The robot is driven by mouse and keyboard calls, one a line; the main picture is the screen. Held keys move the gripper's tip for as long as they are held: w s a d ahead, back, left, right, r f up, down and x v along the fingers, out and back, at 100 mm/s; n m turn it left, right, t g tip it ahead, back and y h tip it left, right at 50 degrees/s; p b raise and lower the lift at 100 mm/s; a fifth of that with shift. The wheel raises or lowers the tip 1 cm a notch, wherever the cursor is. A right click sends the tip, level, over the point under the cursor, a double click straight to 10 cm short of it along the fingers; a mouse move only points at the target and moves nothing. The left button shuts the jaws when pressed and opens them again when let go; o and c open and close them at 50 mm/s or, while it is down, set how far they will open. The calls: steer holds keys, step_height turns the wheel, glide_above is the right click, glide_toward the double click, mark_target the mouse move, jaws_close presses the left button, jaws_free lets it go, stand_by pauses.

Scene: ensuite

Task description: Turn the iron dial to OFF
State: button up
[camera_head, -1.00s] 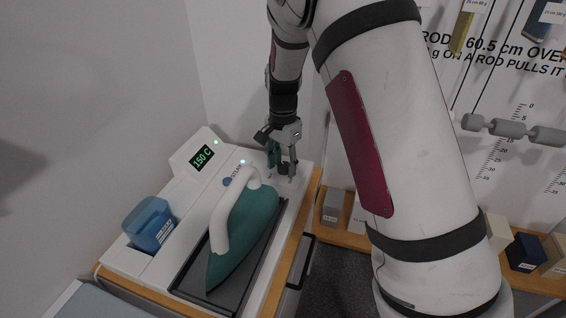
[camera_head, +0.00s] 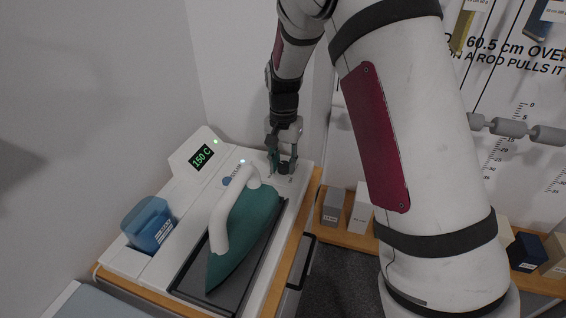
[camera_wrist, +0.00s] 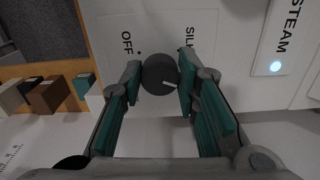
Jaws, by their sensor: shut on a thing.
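The iron dial (camera_wrist: 158,70) is a dark grey round knob on the white station top. In the wrist view its white pointer mark points to the lower right, away from the OFF label (camera_wrist: 127,43) at upper left. A SILK label (camera_wrist: 189,38) is at upper right, partly hidden by a finger. My gripper (camera_wrist: 158,76) has its teal-padded fingers closed on both sides of the dial. In the head view my gripper (camera_head: 283,168) is at the station's back right corner and hides most of the dial. The teal iron (camera_head: 246,236) with a white handle rests on its dark plate.
The station's display (camera_head: 202,157) reads 150 C. A blue water tank (camera_head: 149,224) stands at its left. Several small blocks stand on a wooden shelf (camera_head: 345,237) to the right.

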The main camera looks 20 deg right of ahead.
steer(key=n, duration=0.4)
steer(key=shift+d+n, duration=0.1)
steer(key=shift+n, duration=0.3)
steer(key=n, duration=0.3)
steer(key=shift+n, duration=0.3)
steer(key=n, duration=0.3)
steer(key=shift+d+n, duration=0.1)
steer(key=shift+n, duration=0.2)
steer(key=n, duration=0.3)
steer(key=shift+n, duration=0.3)
steer(key=n, duration=0.3)
steer(key=shift+n+p, duration=0.3)
steer(key=shift+n, duration=0.1)
steer(key=n+p, duration=0.1)
steer(key=n, duration=0.3)
steer(key=shift+d, duration=0.1)
steer(key=n, duration=0.4)
steer(key=shift+w+p, duration=0.1)
steer(key=shift+p, duration=0.3)
steer(key=shift+w+n+p, duration=0.1)
steer(key=shift+n+p, duration=0.3)
steer(key=shift+n, duration=1.7)
